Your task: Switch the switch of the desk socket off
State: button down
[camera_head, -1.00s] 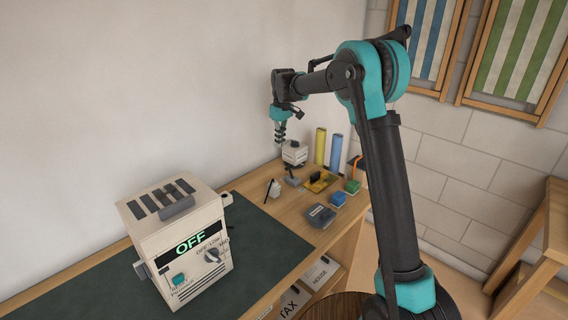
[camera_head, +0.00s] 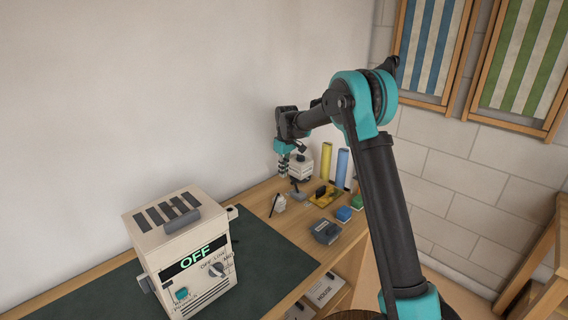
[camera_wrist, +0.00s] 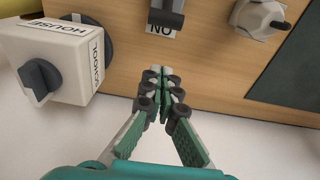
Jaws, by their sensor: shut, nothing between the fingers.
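A dark grey switch lever (camera_wrist: 167,12) is cut off by the top edge of the wrist view. Beside it is a label (camera_wrist: 161,30) reading ON, upside down in this view. A small grey piece (camera_head: 298,195) on the desk in the head view looks like the same switch. My gripper (camera_wrist: 161,88) is shut and empty, with its fingertips below the label in the wrist view, apart from the lever. In the head view my gripper (camera_head: 283,167) hangs at the desk's back edge near the wall. Its fingertips are hard to make out there.
A white box (camera_wrist: 68,52) with a black knob is left of my fingers; a pale object (camera_wrist: 262,14) is at upper right. In the head view, a large white device (camera_head: 186,250) reading OFF stands on the dark mat (camera_head: 272,255). Yellow and blue cylinders (camera_head: 342,167) stand behind.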

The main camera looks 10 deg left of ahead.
aim_at(295, 182)
jog(key=shift+f, duration=0.9)
jog(key=shift+s+d+r, duration=0.25)
jog(key=shift+s+d, duration=0.35)
jog(key=shift+d, duration=0.2)
jog(key=shift+s+d+r, duration=0.15)
jog(key=shift+s+d, duration=0.4)
jog(key=shift+d, duration=0.15)
jog(key=shift+s+d+r+t+y, duration=0.3)
jog(key=shift+d+t+y, duration=0.1)
jog(key=shift+t+y, duration=0.15)
jog(key=shift+s+d+r+t+y, duration=0.25)
jog(key=shift+s+d+t+y, duration=0.25)
jog(key=shift+d+t+y, duration=0.35)
jog(key=s+d+t+y, duration=0.2)
jog(key=y, duration=0.1)
jog(key=shift+r+y, duration=0.1)
jog(key=shift+y, duration=0.2)
jog(key=shift+s+d+f, duration=0.25)
jog(key=shift+s+d, duration=0.25)
jog(key=shift+d, duration=0.2)
jog(key=shift+s+d+f, duration=0.15)
jog(key=shift+s, duration=0.05)
